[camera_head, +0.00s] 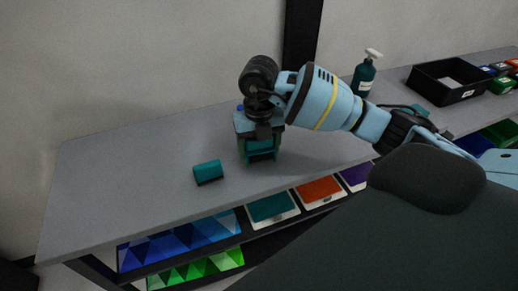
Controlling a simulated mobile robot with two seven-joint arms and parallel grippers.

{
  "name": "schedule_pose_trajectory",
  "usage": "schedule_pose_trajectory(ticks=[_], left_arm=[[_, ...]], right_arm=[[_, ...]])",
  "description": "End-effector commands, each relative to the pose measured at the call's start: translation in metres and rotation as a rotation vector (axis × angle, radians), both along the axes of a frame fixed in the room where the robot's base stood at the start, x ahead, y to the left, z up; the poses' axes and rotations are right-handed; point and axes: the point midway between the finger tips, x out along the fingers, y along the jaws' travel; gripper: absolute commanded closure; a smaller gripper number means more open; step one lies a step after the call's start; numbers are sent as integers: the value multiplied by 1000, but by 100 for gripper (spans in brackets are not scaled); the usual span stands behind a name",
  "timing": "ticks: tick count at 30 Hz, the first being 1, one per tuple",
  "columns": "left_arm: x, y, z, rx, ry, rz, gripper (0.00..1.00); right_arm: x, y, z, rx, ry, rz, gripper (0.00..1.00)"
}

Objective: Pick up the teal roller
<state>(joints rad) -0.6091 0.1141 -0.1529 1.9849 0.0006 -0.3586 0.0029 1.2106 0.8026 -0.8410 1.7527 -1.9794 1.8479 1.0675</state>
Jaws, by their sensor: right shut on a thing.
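My right gripper (260,150) points down at the tabletop in the middle of the view. It is shut on a teal object (262,144), which looks like the teal roller. The fingers and wrist hide much of it, and I cannot tell whether it touches the table. A separate small teal block (208,170) with a dark lower edge lies on the table to the left of the gripper, apart from it. My left gripper is not in view.
The grey table (110,180) is clear at its left. A dark green pump bottle (364,76) stands behind my right arm. A black bin (447,92) with a pale item inside is at the right. Coloured trays and panels (180,247) fill the shelf below.

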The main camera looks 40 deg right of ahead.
Motion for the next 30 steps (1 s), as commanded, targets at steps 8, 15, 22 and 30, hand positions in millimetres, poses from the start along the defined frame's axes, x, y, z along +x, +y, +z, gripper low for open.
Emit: schedule_pose_trajectory(ticks=[8,15,22,30], left_arm=[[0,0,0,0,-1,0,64],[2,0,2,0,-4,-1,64],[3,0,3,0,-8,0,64],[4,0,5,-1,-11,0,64]], right_arm=[[-22,17,23,1,0,7,55],[-72,57,28,2,-1,8,55],[-107,85,33,2,-2,4,55],[-124,99,35,1,1,2,55]])
